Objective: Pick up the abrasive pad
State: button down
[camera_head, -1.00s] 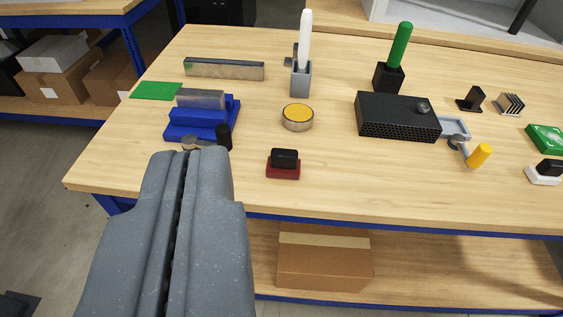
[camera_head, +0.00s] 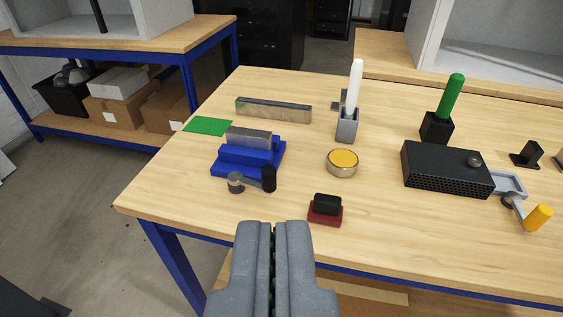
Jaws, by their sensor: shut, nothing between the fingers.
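The abrasive pad appears to be the thin flat green sheet (camera_head: 208,126) lying on the wooden table near its left edge. It is beyond and left of the blue vise (camera_head: 247,157), with nothing covering it. My gripper (camera_head: 273,226) is at the bottom middle of the view, its grey fingers shut and empty. It is in front of the vise, near the table's front edge, well apart from the pad.
A long metal bar (camera_head: 273,110) lies right of the pad. The vise has a dark handle (camera_head: 268,178) towards me. A red and black block (camera_head: 325,209), a yellow-topped round tin (camera_head: 342,163), a white marker in a holder (camera_head: 347,125) and a black perforated box (camera_head: 446,170) stand further right.

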aim_at(325, 209)
jog(key=u, duration=1.4)
jog(key=k, duration=0.65)
jog(key=z, duration=1.4)
jog(key=i, duration=1)
jog(key=u, duration=0.1)
